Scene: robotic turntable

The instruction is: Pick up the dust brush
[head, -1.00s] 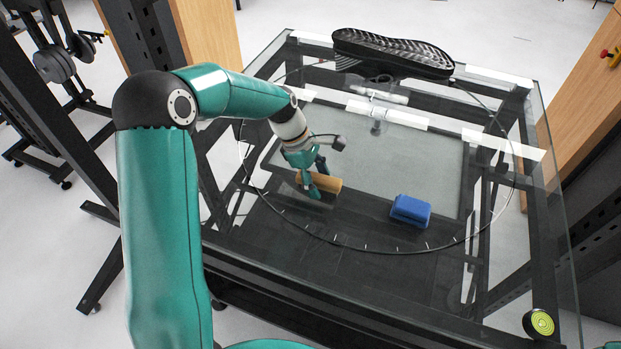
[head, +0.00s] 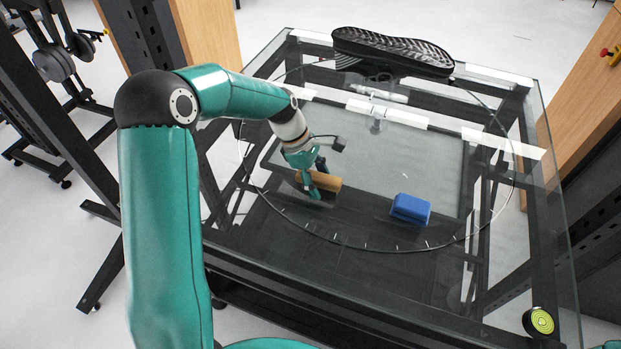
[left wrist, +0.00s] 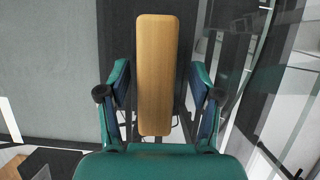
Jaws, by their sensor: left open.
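The dust brush (head: 330,184) shows as a wooden-backed bar lying on the glass turntable, left of its middle. In the left wrist view the brush (left wrist: 157,60) is a long, upright-running wooden strip between the fingers; its bristles are hidden. My left gripper (head: 316,188) is at the brush from above, pointing down. In the left wrist view the left gripper (left wrist: 160,76) is open, one finger on each side of the brush, with a visible gap on both sides. My right gripper is not in view.
A blue block (head: 410,209) lies on the glass to the right of the brush. A black shoe sole (head: 392,52) lies at the far edge. A round green-yellow button (head: 540,322) is at the front right corner. The glass between brush and blue block is clear.

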